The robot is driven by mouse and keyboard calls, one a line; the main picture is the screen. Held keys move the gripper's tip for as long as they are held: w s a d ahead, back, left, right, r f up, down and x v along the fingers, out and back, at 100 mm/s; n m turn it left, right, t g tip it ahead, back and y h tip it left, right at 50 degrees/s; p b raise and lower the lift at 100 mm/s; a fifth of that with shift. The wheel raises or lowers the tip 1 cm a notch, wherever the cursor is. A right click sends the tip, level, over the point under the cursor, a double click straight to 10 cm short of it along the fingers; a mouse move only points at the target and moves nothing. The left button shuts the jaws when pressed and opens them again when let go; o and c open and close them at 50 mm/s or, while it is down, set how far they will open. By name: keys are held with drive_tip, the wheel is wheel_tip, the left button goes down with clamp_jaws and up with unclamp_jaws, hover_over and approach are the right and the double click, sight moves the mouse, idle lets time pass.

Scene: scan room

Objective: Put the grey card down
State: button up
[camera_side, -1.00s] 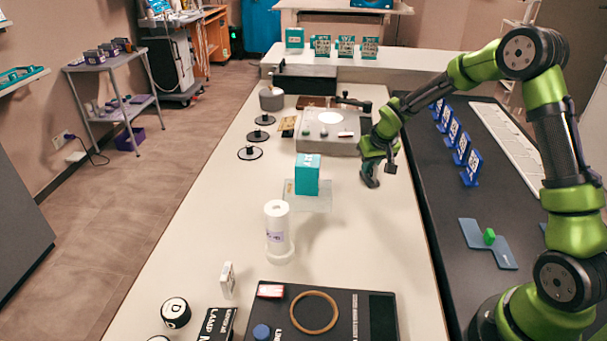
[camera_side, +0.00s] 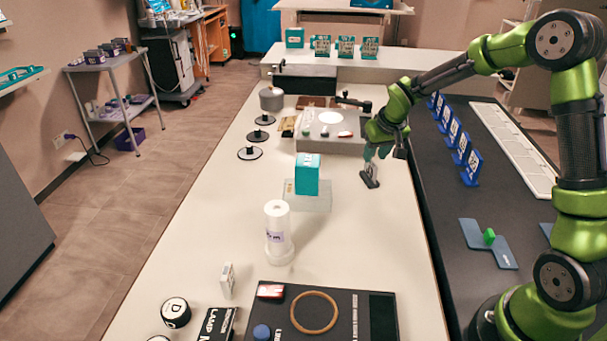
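A small grey card (camera_side: 371,167) stands in a dark base on the pale bench, right of the teal box. It is small in the picture, and its lower edge meets the dark base. My gripper (camera_side: 377,153) is just above and behind it, pointing down. Its fingers look parted, with nothing seen between them. The fingertips appear clear of the card, though the gap is narrow from this side.
The teal box (camera_side: 307,174) stands on a clear block (camera_side: 318,202). A white cylinder (camera_side: 277,232) is nearer the camera. A grey device (camera_side: 327,146) is behind to the left. Blue card stands (camera_side: 460,145) line the dark surface at right. The bench in front of the card is clear.

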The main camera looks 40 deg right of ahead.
drive_tip(key=s+a+r+t, duration=0.1)
drive_tip(key=s+a+r, duration=0.8)
drive_tip(key=s+r, duration=0.3)
drive_tip(key=s+a+r+t+y, duration=0.1)
drive_tip(key=s+a+y, duration=0.1)
drive_tip(key=s, duration=0.4)
drive_tip(key=s+a+r+t+y, duration=0.1)
drive_tip(key=s+a, duration=0.4)
drive_tip(key=s, duration=0.1)
drive_tip(key=shift+r+y, duration=0.35)
drive_tip(key=shift+y, duration=0.05)
